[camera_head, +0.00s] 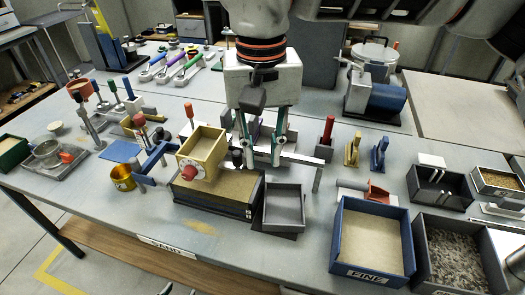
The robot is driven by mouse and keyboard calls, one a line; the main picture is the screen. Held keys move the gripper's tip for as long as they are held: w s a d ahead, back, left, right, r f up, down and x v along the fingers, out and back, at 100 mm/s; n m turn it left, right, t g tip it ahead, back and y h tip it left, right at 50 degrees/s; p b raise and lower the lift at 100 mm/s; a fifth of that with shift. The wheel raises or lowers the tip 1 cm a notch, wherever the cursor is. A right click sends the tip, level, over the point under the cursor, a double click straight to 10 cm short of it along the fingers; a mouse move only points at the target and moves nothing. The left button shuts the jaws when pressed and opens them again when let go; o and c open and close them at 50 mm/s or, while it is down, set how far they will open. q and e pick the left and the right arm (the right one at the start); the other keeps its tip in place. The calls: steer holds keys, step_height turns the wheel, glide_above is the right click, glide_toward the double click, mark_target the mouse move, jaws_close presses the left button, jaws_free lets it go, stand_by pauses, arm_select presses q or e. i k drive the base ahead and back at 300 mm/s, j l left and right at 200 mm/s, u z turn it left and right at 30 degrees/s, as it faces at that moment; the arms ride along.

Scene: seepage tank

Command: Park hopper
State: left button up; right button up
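The hopper appears to be the yellow-tan open box (203,149) left of centre, with a red knob (188,173) on its front. It sits over or just above a dark, sand-filled box (215,193); I cannot tell whether they touch. My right gripper (261,160) points down from the top, just right of the hopper. Its two teal fingers are spread, with no object clearly held between them. The fingertips are partly lost among dark parts behind the sand box.
A grey tray (285,207) stands right of the sand box. A blue FINE bin (371,273) and a dark gravel bin (458,257) stand at the front right. A blue bracket (152,160) and brass cup (122,178) are left of the hopper. A grey bar (302,160) lies right of the fingers.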

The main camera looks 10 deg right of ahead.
mark_target(205, 150)
steer(key=k, duration=1)
